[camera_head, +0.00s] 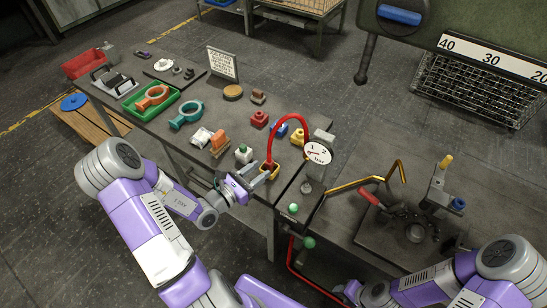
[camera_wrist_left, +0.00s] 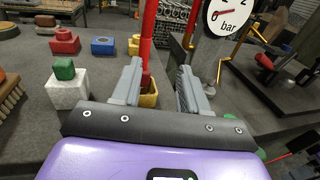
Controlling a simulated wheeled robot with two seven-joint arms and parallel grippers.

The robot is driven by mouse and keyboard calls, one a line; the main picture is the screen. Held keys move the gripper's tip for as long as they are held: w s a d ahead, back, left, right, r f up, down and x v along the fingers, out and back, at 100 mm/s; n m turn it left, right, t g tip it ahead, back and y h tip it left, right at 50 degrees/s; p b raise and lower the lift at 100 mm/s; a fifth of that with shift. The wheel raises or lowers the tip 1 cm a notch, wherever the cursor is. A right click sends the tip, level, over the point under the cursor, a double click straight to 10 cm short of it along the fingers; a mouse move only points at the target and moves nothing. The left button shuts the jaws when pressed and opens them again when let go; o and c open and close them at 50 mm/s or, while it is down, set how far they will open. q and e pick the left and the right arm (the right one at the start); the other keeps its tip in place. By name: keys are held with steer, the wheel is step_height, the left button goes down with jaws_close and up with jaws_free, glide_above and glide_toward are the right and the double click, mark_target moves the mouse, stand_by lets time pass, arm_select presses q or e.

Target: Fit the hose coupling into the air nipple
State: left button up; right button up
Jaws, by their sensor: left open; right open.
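A red hose (camera_head: 291,119) arches over the bench corner beside the gauge. Its near end stands upright in a yellow holder (camera_head: 269,172), where the coupling is largely hidden. In the left wrist view the hose (camera_wrist_left: 147,35) and yellow holder (camera_wrist_left: 149,98) appear between the fingers. My left gripper (camera_head: 262,178) is open, its fingers just short of the holder; it also shows in the wrist view (camera_wrist_left: 160,70). No contact with the hose is visible. My right gripper (camera_head: 343,292) is low at the bottom edge, small and partly cut off. I cannot make out the air nipple clearly.
A round bar gauge (camera_head: 317,153) stands right of the hose. A white block with green top (camera_head: 243,154), a red block (camera_head: 259,119) and a brush (camera_head: 220,144) lie nearby. Green knobs (camera_head: 293,208) sit at the bench edge. A lower bench (camera_head: 345,225) holds a yellow bent bar (camera_head: 370,182).

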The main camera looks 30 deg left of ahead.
mark_target(268, 156)
arm_select(q)
steer(key=shift+n+t+y, duration=0.3)
steer(key=shift+n+y, duration=0.1)
steer(key=shift+y, duration=0.2)
steer(key=w+b, duration=0.2)
steer(key=w, duration=0.4)
steer(key=shift+w+a+r, duration=0.1)
steer(key=shift+w+r, duration=0.05)
steer(key=shift+w, duration=0.7)
steer(key=shift+r, duration=0.1)
jaws_close()
